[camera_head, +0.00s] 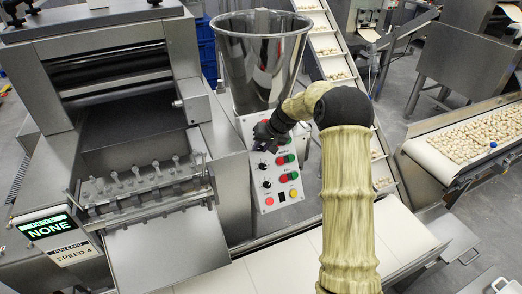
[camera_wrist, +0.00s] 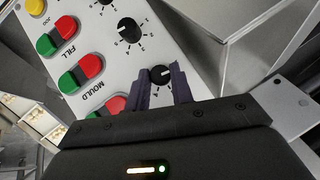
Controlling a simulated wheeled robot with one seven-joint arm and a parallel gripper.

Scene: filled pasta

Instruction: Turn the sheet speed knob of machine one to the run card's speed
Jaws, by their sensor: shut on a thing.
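The control panel (camera_head: 249,133) of the machine carries a column of black knobs beside red and green buttons. In the wrist view, my gripper (camera_wrist: 166,86) has its two dark fingers on either side of a black knob (camera_wrist: 160,74), closed on it. The knob's white mark points right in that view; its dial figures are partly hidden and its label is not visible. In the head view, my gripper (camera_head: 264,136) is at the panel's upper part and hides this knob. The run card (camera_head: 74,253) at lower left reads "SPEED 4".
Another numbered knob (camera_wrist: 129,31) is close to the held one. FILL buttons (camera_wrist: 57,36) and MOULD buttons (camera_wrist: 80,73) lie left of the knobs. A green display (camera_head: 46,228) reads "NONE". A steel hopper (camera_head: 262,60) stands behind the panel.

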